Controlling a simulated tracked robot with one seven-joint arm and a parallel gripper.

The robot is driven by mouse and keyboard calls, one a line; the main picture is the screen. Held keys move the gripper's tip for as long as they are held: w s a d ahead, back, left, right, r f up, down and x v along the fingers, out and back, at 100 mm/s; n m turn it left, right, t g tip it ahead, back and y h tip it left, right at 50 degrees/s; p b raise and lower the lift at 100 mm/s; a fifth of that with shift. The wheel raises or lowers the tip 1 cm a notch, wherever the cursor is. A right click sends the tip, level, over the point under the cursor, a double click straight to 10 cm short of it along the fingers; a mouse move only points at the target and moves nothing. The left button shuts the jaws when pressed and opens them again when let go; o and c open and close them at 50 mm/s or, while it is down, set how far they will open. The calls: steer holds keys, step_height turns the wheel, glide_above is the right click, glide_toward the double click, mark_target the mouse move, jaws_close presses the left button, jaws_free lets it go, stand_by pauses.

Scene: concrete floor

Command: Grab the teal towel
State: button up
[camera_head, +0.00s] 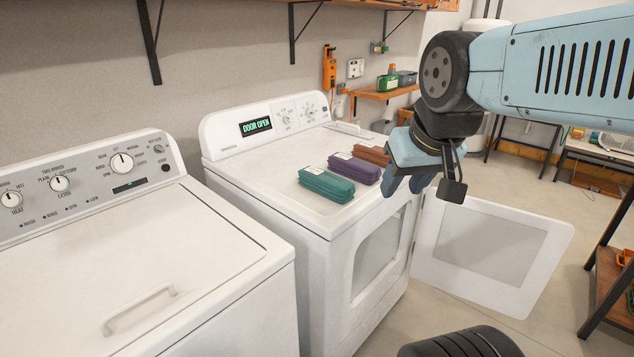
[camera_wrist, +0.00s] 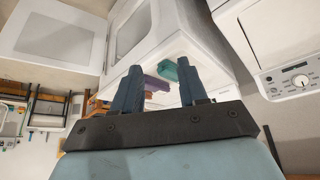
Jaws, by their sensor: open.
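The teal towel (camera_head: 326,185) is a folded bundle lying on the dryer top (camera_head: 262,185), nearest the front left of a row of three. In the wrist view the teal towel (camera_wrist: 168,70) shows partly behind one finger, and the purple towel (camera_wrist: 157,84) is seen between the fingers. My gripper (camera_head: 408,187) is in the air to the right of the towels, near the dryer's front edge, apart from them. In the wrist view my gripper (camera_wrist: 160,82) has its two fingers spread with nothing held between them.
A purple towel (camera_head: 354,167) and a brown towel (camera_head: 371,154) lie beside the teal one. The dryer door (camera_head: 490,246) hangs open to the right. A washer (camera_head: 140,260) stands at the left. Shelf brackets (camera_head: 150,45) project from the wall above.

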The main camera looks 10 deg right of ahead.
steer(key=shift+o, duration=1.4)
steer(key=shift+w+d, duration=0.3)
steer(key=shift+w, duration=0.1)
steer(key=o, duration=0.6)
steer(key=w+d+h, duration=0.1)
steer(key=w+d, duration=0.1)
steer(key=w, duration=0.1)
steer(key=w+d+t+h, duration=0.1)
steer(key=w+d, duration=0.1)
steer(key=w, duration=0.2)
steer(key=w+d+t, duration=0.1)
steer(key=w+d, duration=0.1)
steer(key=w, duration=0.1)
steer(key=shift+w+f+h, duration=0.3)
steer(key=shift+f+h, duration=0.1)
steer(key=shift+o, duration=0.3)
steer(key=w+d+f+n+t, duration=0.1)
steer(key=w, duration=0.4)
steer(key=w+d+f+n+t, duration=0.1)
steer(key=w+d+f+t, duration=0.1)
steer(key=w, duration=0.3)
steer(key=shift+w+d, duration=0.25)
steer(key=n+y, duration=0.5)
steer(key=y, duration=0.6)
glide_toward(340, 182)
steer(key=x, duration=1.2)
steer(key=shift+w, duration=0.2)
